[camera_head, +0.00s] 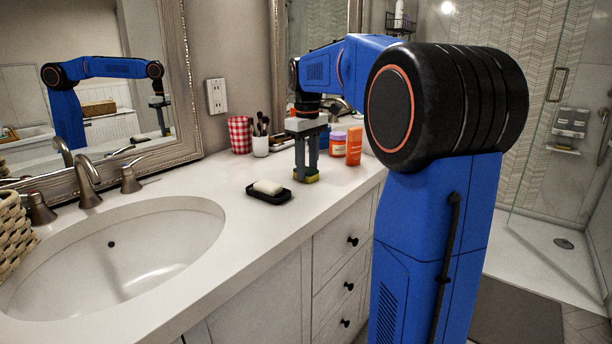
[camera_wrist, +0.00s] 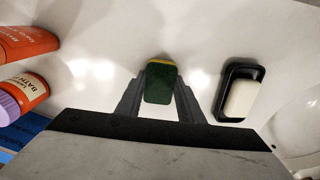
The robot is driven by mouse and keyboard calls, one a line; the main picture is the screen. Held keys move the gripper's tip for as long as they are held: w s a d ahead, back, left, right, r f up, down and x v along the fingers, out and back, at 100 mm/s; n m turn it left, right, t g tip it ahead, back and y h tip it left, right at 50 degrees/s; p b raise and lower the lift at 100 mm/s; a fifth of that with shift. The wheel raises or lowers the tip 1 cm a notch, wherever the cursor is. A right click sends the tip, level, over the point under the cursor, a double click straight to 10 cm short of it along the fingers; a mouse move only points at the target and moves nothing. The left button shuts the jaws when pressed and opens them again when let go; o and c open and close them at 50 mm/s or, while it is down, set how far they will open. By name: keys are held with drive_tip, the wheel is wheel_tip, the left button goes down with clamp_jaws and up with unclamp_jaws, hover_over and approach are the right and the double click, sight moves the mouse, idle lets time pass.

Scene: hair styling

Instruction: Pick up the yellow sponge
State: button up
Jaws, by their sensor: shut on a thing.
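The yellow sponge (camera_head: 313,177) is at the tips of my gripper (camera_head: 306,172), over the white counter right of the soap dish in the head view. In the wrist view the sponge (camera_wrist: 160,84) shows a dark green top face with a yellow edge at its far end. The two grey fingers of my gripper (camera_wrist: 160,97) are on either side of it, closed against its sides. The sponge is at or very near the counter surface; I cannot tell whether it touches.
A black soap dish (camera_head: 283,198) with white soap (camera_head: 268,187) stands close to the left of the sponge. An orange box (camera_head: 354,146) and an orange jar with purple lid (camera_head: 338,146) stand behind right.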

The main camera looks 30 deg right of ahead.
sight(307, 170)
wheel_tip(307, 170, up, 10)
drive_tip(key=shift+r, duration=0.1)
idle(0.6)
